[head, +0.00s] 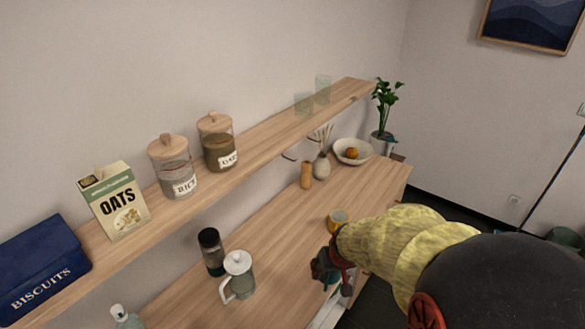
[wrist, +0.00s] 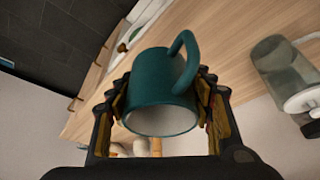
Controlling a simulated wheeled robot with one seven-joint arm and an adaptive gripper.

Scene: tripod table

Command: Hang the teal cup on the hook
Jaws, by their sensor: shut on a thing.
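The teal cup (wrist: 152,82) is between the two fingers of my gripper (wrist: 162,95), which are shut on its sides. Its white inside shows at the mouth, facing the wrist camera, and its handle (wrist: 184,58) sticks out at the upper right of that view. In the head view my gripper (head: 326,268) is over the counter's front edge, right of the glass pitcher, and I cannot make out the cup there. Dark hooks (head: 290,156) show under the shelf, left of the reed vase, well behind and apart from my gripper. Their exact shape is too small to tell.
The wooden shelf (head: 258,135) holds oats, biscuits, jars and glasses. On the counter (head: 270,228) stand a pitcher (head: 239,272), a dark-lidded jar (head: 211,251), a mustard cup (head: 338,217), a wooden cylinder (head: 306,175), a reed vase (head: 321,166) and a fruit bowl (head: 353,150). The counter's middle is clear.

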